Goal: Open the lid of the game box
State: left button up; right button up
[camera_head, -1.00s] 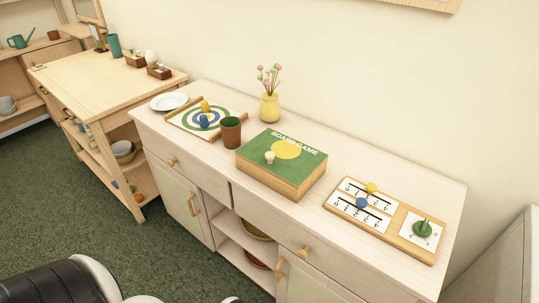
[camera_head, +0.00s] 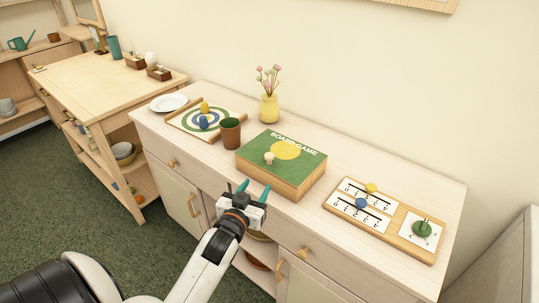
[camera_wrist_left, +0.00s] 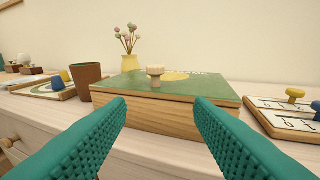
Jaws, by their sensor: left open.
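The game box (camera_head: 281,163) stands on the pale cabinet top, its green lid shut, with a yellow disc and lettering on it. A small light wooden knob (camera_head: 269,158) stands on the lid near its front left edge. My left gripper (camera_head: 253,188) is open and empty, with green fingers, just in front of the box's front side. In the left wrist view the knob (camera_wrist_left: 155,74) shows between and beyond the two fingers, and the box front (camera_wrist_left: 160,112) lies ahead. My right gripper is not in view.
A brown cup (camera_head: 230,132) stands close left of the box. A target board (camera_head: 206,119), a white plate (camera_head: 168,102) and a yellow vase (camera_head: 269,107) stand farther back. A wooden number board (camera_head: 384,219) lies to the right. Bare cabinet top lies between it and the box.

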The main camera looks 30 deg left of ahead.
aim_at(268, 158)
pick_arm(q)
jog(key=shift+t, duration=0.6)
jog(key=x, duration=0.4)
jog(key=r+x, duration=0.1)
jog(key=x, duration=0.3)
jog(key=a+p+x, duration=0.1)
jog(key=x, duration=0.4)
jog(key=shift+s+r, duration=0.1)
jog(key=shift+r, duration=0.2)
grip_shut()
